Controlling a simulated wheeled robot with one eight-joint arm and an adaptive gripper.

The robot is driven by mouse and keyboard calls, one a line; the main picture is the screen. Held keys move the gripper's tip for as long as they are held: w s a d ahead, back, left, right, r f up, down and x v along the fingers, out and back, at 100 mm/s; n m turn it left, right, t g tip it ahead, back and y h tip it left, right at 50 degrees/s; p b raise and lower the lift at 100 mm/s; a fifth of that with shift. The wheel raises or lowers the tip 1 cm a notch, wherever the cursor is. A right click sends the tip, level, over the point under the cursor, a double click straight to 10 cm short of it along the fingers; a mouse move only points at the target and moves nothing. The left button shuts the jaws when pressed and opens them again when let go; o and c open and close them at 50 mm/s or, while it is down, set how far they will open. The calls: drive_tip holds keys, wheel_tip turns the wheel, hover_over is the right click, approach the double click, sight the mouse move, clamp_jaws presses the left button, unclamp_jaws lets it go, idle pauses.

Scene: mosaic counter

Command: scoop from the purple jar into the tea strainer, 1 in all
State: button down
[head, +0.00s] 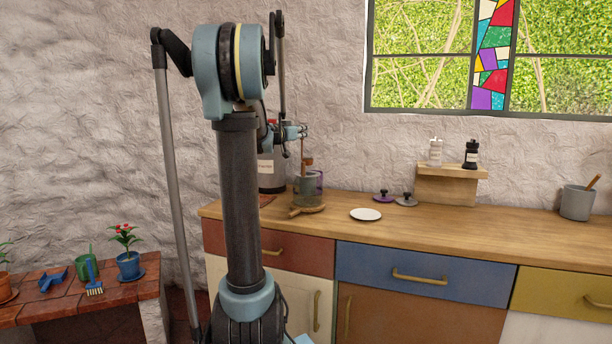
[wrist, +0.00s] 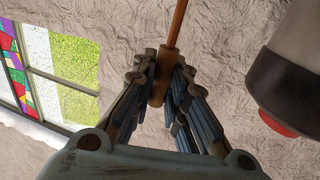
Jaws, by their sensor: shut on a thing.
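My gripper (head: 301,132) is shut on the wooden handle of a scoop (wrist: 160,78), which shows between the fingers in the wrist view. In the head view the gripper is above the jars at the left end of the counter. A thin brown-handled piece (head: 307,161) stands below it at the jar mouths; I cannot tell whether it is the held scoop. A purple-tinted jar (head: 319,183) stands partly behind a grey one (head: 303,190). The scoop's bowl and its contents are hidden. I cannot make out the tea strainer for certain.
A large canister (head: 270,172) stands behind the jars and is close at the right in the wrist view (wrist: 301,79). A white plate (head: 365,214), a purple lid (head: 382,196) and a grey lid (head: 406,200) lie to the right.

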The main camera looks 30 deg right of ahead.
drive_tip(key=s+a, duration=0.7)
drive_tip(key=shift+s+a+r, duration=0.35)
drive_tip(key=shift+s+a, duration=0.05)
